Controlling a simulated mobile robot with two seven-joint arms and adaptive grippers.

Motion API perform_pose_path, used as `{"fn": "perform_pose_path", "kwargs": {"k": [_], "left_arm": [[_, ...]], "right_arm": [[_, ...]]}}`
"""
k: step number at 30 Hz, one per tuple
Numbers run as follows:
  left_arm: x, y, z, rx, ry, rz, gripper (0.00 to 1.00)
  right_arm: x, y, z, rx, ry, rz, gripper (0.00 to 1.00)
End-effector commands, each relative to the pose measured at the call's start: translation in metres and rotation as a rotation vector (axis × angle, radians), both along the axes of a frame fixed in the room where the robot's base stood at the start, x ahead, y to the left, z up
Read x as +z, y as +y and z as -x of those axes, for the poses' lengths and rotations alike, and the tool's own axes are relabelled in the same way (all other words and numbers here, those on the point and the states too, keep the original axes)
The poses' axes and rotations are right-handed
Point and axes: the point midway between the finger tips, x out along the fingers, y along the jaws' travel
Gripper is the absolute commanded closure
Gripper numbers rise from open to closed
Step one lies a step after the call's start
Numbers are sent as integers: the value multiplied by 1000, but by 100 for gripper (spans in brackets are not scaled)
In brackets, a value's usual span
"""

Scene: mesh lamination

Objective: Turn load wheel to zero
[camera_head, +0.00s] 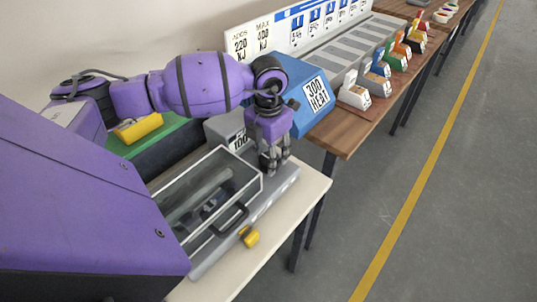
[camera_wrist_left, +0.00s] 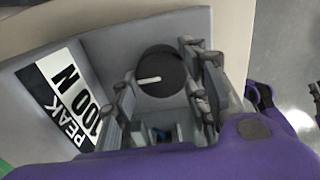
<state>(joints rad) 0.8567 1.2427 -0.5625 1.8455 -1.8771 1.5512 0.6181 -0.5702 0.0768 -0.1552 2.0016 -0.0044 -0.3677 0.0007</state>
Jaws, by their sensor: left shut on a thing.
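The load wheel (camera_wrist_left: 172,85) is a round black dial with a white pointer line, set on a grey face in the left wrist view. The line points to the left, nearly level in that picture. My left gripper (camera_head: 272,164) points down over the grey machine in the head view, hiding the wheel there. In the left wrist view its fingers stand on both sides of the wheel, shut on it. My right gripper is not in view.
A clear-sided case (camera_head: 215,185) with a black handle (camera_head: 232,220) stands in front of the gripper. A yellow knob (camera_head: 250,237) sticks out at its front. A blue 300 HEAT box (camera_head: 290,85) stands close behind the gripper. The pale bench edge (camera_head: 310,195) is clear at right.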

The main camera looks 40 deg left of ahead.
Motion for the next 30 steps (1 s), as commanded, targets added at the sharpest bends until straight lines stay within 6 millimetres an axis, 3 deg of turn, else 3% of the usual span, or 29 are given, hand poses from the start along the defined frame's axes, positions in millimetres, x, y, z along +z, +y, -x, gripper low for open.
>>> {"fn": "perform_pose_path", "kwargs": {"k": [7,8,12,23,30], "left_arm": [[2,3,-2,5,-4,-7,84],[2,3,-2,5,-4,-7,57],[2,3,-1,4,-2,-5,41],[4,1,0,1,-1,-2,41],[44,2,-2,2,-6,-4,41]], "right_arm": [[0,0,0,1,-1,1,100],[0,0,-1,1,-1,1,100],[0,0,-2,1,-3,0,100],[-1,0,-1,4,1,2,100],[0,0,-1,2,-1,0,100]]}}
